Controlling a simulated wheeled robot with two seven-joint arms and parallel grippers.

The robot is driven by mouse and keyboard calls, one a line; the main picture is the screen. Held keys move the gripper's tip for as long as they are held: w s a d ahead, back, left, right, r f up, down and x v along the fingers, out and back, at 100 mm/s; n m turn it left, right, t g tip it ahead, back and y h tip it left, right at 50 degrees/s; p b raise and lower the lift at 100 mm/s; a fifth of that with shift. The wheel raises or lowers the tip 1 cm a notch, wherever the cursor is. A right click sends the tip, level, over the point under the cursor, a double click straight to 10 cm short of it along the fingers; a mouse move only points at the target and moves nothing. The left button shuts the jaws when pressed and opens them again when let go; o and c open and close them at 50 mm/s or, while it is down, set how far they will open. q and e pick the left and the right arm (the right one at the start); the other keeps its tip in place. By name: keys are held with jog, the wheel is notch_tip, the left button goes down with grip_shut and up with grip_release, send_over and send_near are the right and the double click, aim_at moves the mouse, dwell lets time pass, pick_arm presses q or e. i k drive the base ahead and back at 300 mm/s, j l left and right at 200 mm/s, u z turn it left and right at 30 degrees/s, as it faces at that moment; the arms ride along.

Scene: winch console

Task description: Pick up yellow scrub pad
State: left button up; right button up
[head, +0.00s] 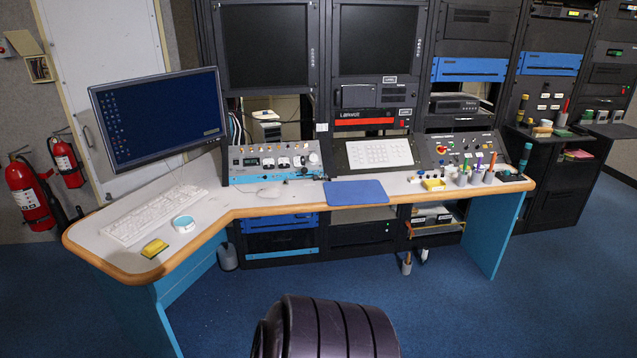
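A small yellow pad (154,248), which looks like the scrub pad, lies flat near the front edge of the desk's left wing (200,217). Its edge looks darker. It is left of and nearer than a round white and blue item (183,223). A second yellow item (433,184) sits at the right part of the desk, and I cannot tell exactly what it is. Neither of my grippers is in view.
A white keyboard (153,214) and a monitor (160,118) stand behind the pad. A blue mat (356,192) lies at mid-desk. Cups with pens (476,176) stand at the right. A dark ribbed chair back (325,328) is in the foreground. Blue floor (215,320) is open left of it.

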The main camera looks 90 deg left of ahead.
aim_at(154, 249)
jog(key=u, duration=3.9)
